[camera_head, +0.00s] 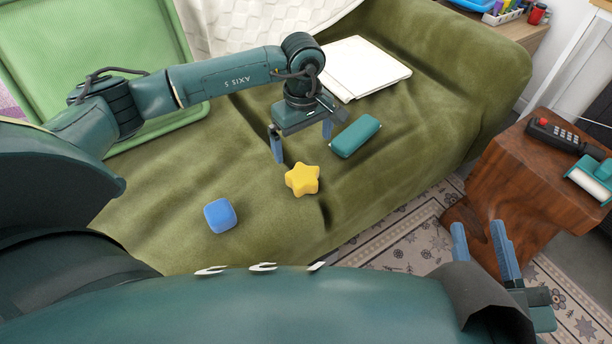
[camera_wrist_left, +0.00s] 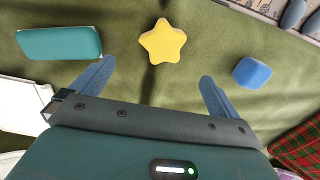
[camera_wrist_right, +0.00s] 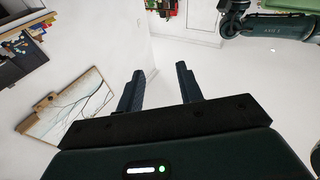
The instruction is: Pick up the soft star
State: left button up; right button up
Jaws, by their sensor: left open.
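The soft star (camera_head: 302,179) is yellow and lies on the green sofa seat (camera_head: 160,215) in the head view. In the left wrist view the star (camera_wrist_left: 162,41) lies beyond the fingertips, between their two lines. My left gripper (camera_head: 303,142) is open and empty, with its fingers pointing down just behind the star; it also shows in the left wrist view (camera_wrist_left: 156,78). My right gripper (camera_head: 481,240) is open and empty, away from the sofa at the lower right; its fingers show in the right wrist view (camera_wrist_right: 160,82).
A blue cube (camera_head: 220,216) lies left of the star. A teal cushioned block (camera_head: 356,136) lies to its upper right. A white flat pad (camera_head: 362,68) lies farther back. The seat around the star is clear.

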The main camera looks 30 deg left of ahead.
aim_at(305, 174)
pick_arm(q)
notch_tip(305, 174, down, 6)
jog(key=shift+s+r+b, duration=0.1)
jog(key=shift+b, duration=0.75)
jog(key=shift+s+d+f+b, duration=0.1)
jog(key=shift+d+f+b, duration=0.1)
jog(key=shift+f+b, duration=0.75)
notch_tip(305, 174, down, 3)
jog(key=shift+r, duration=0.2)
jog(key=shift+f, duration=0.3)
pick_arm(e)
jog(key=shift+w+a+r+n+t+y, duration=0.1)
jog(key=shift+w+r+n+t+y, duration=0.2)
jog(key=shift+r+y, duration=0.25)
jog(key=shift+w+r+n+t+y, duration=0.2)
jog(key=shift+r+n+t+y, duration=0.1)
jog(key=shift+r+t+y, duration=0.25)
jog(key=shift+r, duration=0.1)
pick_arm(q)
jog(key=c, duration=1.1)
